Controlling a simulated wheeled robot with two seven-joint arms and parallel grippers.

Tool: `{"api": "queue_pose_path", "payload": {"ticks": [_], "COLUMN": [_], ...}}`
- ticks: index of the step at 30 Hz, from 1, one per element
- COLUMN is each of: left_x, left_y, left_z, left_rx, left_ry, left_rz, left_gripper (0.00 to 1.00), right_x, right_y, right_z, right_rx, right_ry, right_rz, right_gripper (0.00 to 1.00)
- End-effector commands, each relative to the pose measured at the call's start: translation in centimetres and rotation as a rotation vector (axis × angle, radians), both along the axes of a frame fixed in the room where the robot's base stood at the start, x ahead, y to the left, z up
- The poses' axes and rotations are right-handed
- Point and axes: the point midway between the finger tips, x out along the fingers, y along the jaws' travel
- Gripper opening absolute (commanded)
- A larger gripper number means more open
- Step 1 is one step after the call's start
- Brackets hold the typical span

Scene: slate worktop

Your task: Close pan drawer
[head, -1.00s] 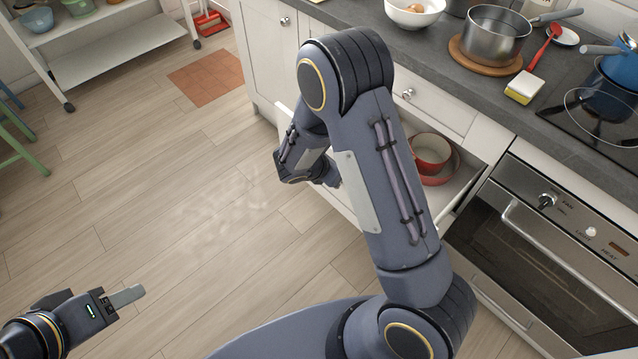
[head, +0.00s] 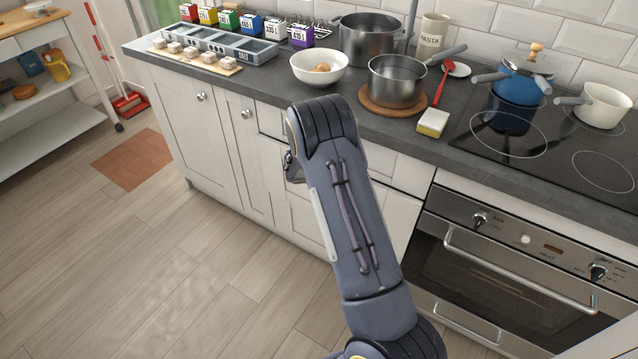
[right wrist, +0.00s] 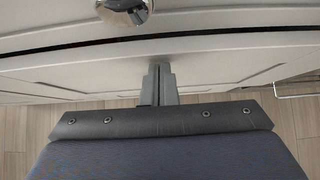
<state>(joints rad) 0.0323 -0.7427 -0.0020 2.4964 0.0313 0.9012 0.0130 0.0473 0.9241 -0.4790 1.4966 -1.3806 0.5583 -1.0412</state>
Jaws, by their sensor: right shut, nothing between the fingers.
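The pan drawer is the white lower drawer front (head: 298,215) left of the oven, partly hidden behind my right arm. It looks flush or nearly flush with the cabinet, and no pans show inside. In the right wrist view its pale panelled front (right wrist: 225,75) has a thin dark gap along the top. My right gripper (right wrist: 160,78) is shut and empty, its fingertips against or very close to this front; contact cannot be told for sure. In the head view the hand is mostly behind the forearm. My left gripper is out of view.
A round metal knob (right wrist: 125,10) sits on the drawer above. The oven handle (head: 520,275) sticks out at right.

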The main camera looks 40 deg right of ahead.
Motion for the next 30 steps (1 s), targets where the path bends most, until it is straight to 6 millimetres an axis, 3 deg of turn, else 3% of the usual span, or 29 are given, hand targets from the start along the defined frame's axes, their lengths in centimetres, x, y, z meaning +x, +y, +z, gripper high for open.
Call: {"api": "queue_pose_path", "payload": {"ticks": [6,21,26,30], "left_x": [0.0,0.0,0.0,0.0], "left_y": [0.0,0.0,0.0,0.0], "left_z": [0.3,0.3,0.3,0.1], "left_rx": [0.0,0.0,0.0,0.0], "left_ry": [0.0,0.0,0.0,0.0], "left_rz": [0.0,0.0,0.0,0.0], "left_gripper": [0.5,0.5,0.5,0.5], "right_x": [0.6,0.8,0.8,1.0], "right_y": [-1.5,-2.3,-2.0,-0.8], "right_z": [0.0,0.2,0.2,0.2], "right_rx": [0.0,-0.008,-0.009,-0.004], "right_ry": [0.0,-0.003,-0.002,-0.002], "right_rz": [0.0,-0.001,-0.001,-0.001], "right_gripper": [0.0,0.0,0.0,0.0]}}
